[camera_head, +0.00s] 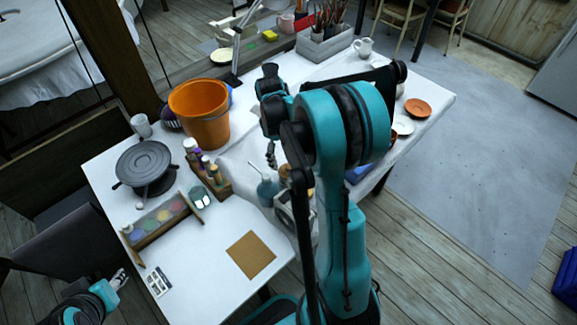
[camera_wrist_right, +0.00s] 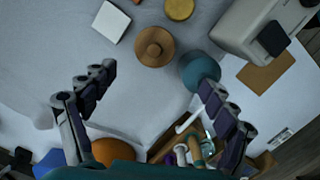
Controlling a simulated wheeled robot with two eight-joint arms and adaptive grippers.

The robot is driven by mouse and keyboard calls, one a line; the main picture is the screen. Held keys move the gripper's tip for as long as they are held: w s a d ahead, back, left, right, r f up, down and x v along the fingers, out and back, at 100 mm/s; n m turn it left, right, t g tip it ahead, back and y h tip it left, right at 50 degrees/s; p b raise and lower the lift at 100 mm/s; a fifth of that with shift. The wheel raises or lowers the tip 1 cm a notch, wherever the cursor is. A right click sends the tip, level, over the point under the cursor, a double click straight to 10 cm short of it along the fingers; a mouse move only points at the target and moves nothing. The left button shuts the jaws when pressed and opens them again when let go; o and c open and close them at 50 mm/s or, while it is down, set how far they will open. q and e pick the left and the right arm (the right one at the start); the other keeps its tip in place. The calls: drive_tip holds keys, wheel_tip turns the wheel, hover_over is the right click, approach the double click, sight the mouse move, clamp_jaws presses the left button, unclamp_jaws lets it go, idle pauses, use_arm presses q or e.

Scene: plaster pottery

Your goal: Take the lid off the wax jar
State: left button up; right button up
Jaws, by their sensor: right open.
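A round brown wooden lid with a central knob (camera_wrist_right: 154,46) shows from above in the right wrist view, apparently the wax jar's lid. The jar body beneath it is hidden. My right gripper (camera_wrist_right: 157,80) is open, with its two fingers spread wide apart. The lid lies beyond the fingertips, roughly between their lines, and nothing is held. In the head view my right arm covers much of this area, and only part of the right gripper (camera_head: 271,156) shows. My left gripper (camera_head: 119,279) is at the lower left by the table edge; its opening is unclear.
A teal round vessel (camera_wrist_right: 200,70) stands close right of the lid, with a grey machine (camera_wrist_right: 250,25) beyond. Paint bottles (camera_head: 200,160) and an orange pot (camera_head: 203,115) stand nearby. A tan board (camera_head: 251,255) lies at the front, with bare tabletop around it.

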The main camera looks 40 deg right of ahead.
sight(288, 167)
drive_tip(key=f+b, duration=0.1)
drive_tip(key=f, duration=0.1)
drive_tip(key=d+f+b, duration=0.1)
drive_tip(key=f, duration=0.2)
drive_tip(key=s+d+f+b, duration=0.1)
drive_tip(key=f, duration=0.2)
drive_tip(key=shift+f, duration=0.25)
drive_tip(key=shift+r, duration=0.1)
drive_tip(key=shift+c, duration=1.3)
drive_tip(key=shift+a, duration=0.1)
drive_tip(key=c, duration=0.9)
